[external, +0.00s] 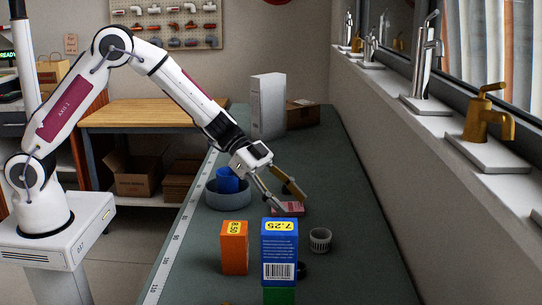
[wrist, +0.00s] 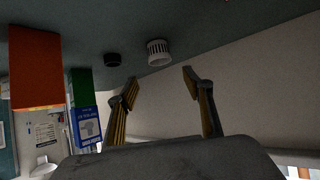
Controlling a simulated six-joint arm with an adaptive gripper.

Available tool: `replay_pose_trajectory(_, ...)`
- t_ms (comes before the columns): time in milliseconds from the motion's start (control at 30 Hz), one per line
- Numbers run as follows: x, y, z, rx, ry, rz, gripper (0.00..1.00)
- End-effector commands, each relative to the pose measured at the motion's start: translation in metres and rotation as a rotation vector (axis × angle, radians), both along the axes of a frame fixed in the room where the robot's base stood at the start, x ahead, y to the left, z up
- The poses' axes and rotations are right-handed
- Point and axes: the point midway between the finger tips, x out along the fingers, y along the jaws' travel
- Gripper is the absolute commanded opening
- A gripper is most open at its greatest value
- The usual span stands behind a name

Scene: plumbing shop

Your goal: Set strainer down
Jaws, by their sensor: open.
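The strainer (external: 320,239) is a small pale ribbed cup. It sits on the dark green bench top, right of the blue box, apart from my gripper. It also shows in the wrist view (wrist: 158,52), beyond the gap between the fingers. My gripper (external: 293,203) is open and empty, behind and to the left of the strainer, low over a flat pinkish-red item (external: 288,209). In the wrist view both fingers (wrist: 160,82) are spread wide with nothing between them.
An orange box (external: 234,247) and a blue box (external: 280,245) above a green one (external: 279,295) stand at the front. A black round piece (wrist: 113,60) lies near the strainer. A grey bowl (external: 229,200) with a blue cup (external: 227,179) is left of my gripper. Bench right of the strainer is clear.

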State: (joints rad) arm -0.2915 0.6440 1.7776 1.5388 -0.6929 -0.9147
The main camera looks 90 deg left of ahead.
Motion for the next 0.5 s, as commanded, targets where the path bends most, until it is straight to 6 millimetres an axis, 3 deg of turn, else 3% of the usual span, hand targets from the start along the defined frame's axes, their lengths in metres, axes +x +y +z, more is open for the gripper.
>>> replay_pose_trajectory(500,0.0013,0.0018,0.0080,0.014,-0.013,0.016,0.51)
